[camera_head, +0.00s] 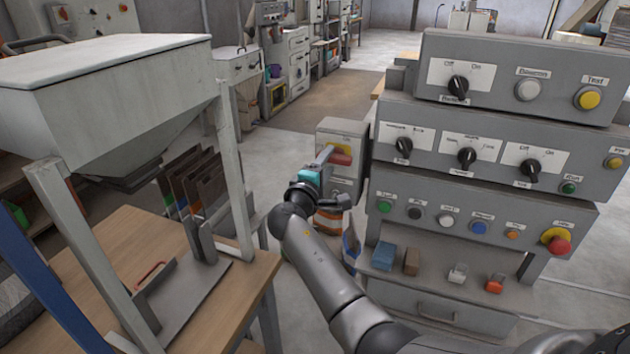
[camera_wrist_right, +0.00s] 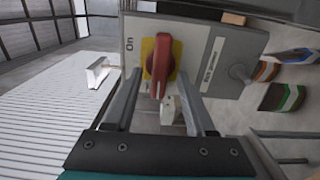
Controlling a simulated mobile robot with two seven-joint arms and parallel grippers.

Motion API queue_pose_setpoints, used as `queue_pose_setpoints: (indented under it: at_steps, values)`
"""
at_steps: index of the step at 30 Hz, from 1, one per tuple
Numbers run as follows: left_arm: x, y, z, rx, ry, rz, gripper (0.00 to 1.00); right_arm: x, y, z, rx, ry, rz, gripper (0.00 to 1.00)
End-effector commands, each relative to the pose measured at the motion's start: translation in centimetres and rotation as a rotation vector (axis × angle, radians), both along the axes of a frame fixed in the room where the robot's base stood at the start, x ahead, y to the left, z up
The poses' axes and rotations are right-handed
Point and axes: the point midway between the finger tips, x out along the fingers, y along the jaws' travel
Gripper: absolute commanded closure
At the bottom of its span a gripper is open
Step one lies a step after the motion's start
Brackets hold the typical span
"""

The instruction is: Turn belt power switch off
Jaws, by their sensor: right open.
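The belt power switch is a red rotary handle on a yellow plate. It sits on the front of a grey box (camera_head: 349,130) left of the big control panel. In the right wrist view the red handle (camera_wrist_right: 161,66) stands lengthwise in the picture, with an "On" mark on the box to its upper left. My right gripper (camera_head: 326,155) is close in front of the switch. In the right wrist view its two open fingers (camera_wrist_right: 161,76) lie on either side of the handle; I cannot tell whether they touch it. My left gripper is not in view.
A stepped grey control panel (camera_head: 485,130) with black knobs and coloured buttons stands right of the switch box. A hopper (camera_head: 110,90) on a frame stands at the left over a wooden table (camera_head: 215,310). Coloured blocks lie below the panel.

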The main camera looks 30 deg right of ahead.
Motion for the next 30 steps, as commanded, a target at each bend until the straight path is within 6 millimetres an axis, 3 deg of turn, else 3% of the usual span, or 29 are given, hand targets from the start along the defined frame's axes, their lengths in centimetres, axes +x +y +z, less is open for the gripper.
queue_pose_setpoints:
  at_steps: [18, 30]
  values:
    - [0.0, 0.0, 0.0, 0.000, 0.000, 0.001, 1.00, -7.9, 9.2, -0.2, 0.004, 0.002, 0.000, 0.45]
    - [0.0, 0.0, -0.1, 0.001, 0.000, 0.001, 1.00, -9.3, 10.8, -0.1, 0.002, 0.003, -0.002, 0.45]
